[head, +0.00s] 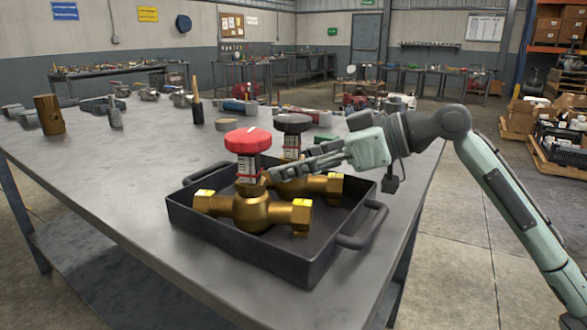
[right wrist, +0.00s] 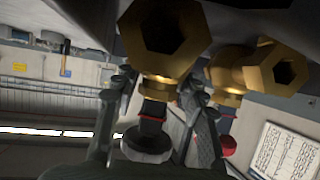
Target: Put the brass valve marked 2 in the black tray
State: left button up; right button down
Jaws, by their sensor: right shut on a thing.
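The black tray (head: 235,245) sits near the table's front right edge. A brass valve with a red handwheel (head: 253,211) lies in the tray's front part. A second brass valve with a black handwheel (head: 320,185) is behind it, within the tray's outline; I cannot tell whether it touches the floor. My right gripper (head: 280,174) is shut on this black-handwheel valve, with the fingers around its neck below the handwheel. The right wrist view shows its black handwheel (right wrist: 146,145) between the fingers and the red handwheel (right wrist: 228,145) beside it. The valves' numbers are not readable. My left gripper is not in view.
The metal table (head: 120,190) has clear room left of the tray. The tray's handle (head: 365,228) sticks out on the right near the table edge. Shelving with boxes stands far right.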

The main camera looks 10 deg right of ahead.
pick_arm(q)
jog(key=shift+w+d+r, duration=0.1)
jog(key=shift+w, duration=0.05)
pick_arm(e)
jog(key=c, duration=0.8)
grip_release()
jog(key=shift+f, duration=0.15)
jog(key=shift+c, duration=0.2)
jog(key=shift+s+d, duration=0.15)
jog(key=shift+d, duration=0.1)
pick_arm(q)
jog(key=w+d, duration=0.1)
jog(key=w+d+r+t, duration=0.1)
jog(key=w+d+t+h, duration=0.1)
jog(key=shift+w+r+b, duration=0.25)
jog(key=shift+b, duration=0.15)
pick_arm(e)
jog(key=v, duration=1.1)
jog(key=shift+d+r, duration=0.15)
jog(key=shift+r, duration=0.1)
